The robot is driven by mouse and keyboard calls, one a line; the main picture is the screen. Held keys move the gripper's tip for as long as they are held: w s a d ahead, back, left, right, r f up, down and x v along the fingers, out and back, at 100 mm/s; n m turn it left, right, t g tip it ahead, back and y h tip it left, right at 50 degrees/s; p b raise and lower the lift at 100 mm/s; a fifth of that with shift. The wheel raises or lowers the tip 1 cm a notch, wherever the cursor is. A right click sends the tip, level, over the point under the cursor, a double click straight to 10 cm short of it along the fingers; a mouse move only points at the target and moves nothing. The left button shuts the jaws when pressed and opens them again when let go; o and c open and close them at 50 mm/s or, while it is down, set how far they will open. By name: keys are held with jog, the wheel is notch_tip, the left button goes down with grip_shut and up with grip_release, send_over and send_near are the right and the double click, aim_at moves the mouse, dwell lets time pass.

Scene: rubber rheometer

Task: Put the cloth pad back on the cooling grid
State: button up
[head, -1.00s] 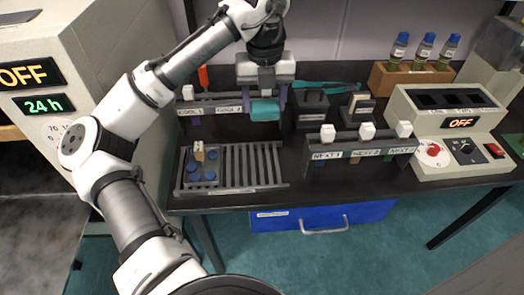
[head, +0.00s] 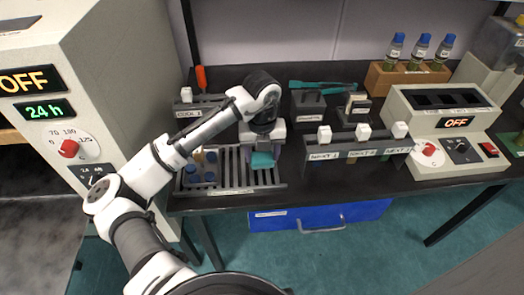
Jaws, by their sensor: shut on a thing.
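My gripper (head: 263,158) is shut on the teal cloth pad (head: 263,160) and points down over the right part of the cooling grid (head: 236,189). The pad is low over the grid's bars; I cannot tell whether it touches them. The grid is a dark slatted rack at the front left of the bench. My gripper and wrist hide the grid's back right part and the top of the pad.
Blue round pieces (head: 195,178) sit at the grid's left end, partly behind my forearm. Behind the grid stands the COOL rack (head: 188,114). The NEXT rack (head: 350,150) with white-topped pieces stands to the right. Teal tongs (head: 320,86) lie at the back.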

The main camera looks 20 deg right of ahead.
aim_at(262, 156)
jog(key=shift+f, duration=0.1)
jog(key=shift+f, duration=0.15)
jog(key=o, duration=0.9)
jog(key=shift+o, duration=0.2)
notch_tip(262, 156, up, 12)
jog(key=b, duration=0.1)
jog(key=shift+r+b, duration=0.25)
jog(key=shift+b, duration=0.1)
